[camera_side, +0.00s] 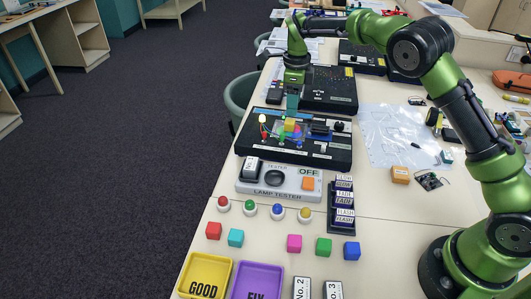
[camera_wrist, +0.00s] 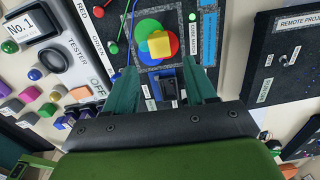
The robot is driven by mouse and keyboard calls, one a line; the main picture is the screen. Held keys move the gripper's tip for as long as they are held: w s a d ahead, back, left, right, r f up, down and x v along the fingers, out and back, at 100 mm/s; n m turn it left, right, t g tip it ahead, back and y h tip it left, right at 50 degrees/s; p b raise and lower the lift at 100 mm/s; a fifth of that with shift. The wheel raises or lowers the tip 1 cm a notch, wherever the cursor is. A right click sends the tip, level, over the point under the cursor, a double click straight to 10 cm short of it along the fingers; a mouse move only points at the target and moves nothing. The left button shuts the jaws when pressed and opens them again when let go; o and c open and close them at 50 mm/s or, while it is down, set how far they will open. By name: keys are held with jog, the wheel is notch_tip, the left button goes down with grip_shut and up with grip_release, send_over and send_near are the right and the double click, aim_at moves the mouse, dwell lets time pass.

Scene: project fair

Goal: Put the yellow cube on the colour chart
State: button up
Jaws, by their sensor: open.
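The yellow cube (camera_side: 290,124) sits over the colour chart (camera_side: 298,134) on the black board. In the wrist view the yellow cube (camera_wrist: 159,44) lies over the middle of the chart's overlapping red, green and blue circles (camera_wrist: 147,27). My gripper (camera_side: 292,105) is just above the cube in the side view. In the wrist view my gripper (camera_wrist: 160,68) has its two green fingers spread apart, with nothing held between them. The cube shows just past the fingertips there. The cube's underside is hidden, so its contact with the chart cannot be seen exactly.
A black board (camera_side: 334,154) carries the chart and small coloured lamps. The lamp tester (camera_side: 284,184) stands in front of it. Red (camera_side: 213,230), cyan, pink, green and blue cubes stand nearer, by the GOOD tray (camera_side: 204,262) and a purple tray (camera_side: 258,267).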

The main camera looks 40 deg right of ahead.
aim_at(292, 122)
jog(key=s+r+n+t+y, duration=0.1)
jog(key=s+r+n, duration=0.35)
jog(key=r, duration=0.75)
jog(key=s+r+n+t+y, duration=0.1)
jog(key=s+r+n, duration=0.15)
jog(key=s, duration=0.25)
jog(key=s+r+n+t, duration=0.1)
jog(key=s+r+n, duration=0.1)
jog(key=s+n, duration=0.25)
jog(key=s+a+f+n+t, duration=0.1)
jog(key=s+f+n+t, duration=0.1)
jog(key=s+n, duration=0.4)
jog(key=s+a+f+n+t, duration=0.2)
jog(key=s+n, duration=0.4)
jog(key=s, duration=0.5)
jog(key=shift+s, duration=0.3)
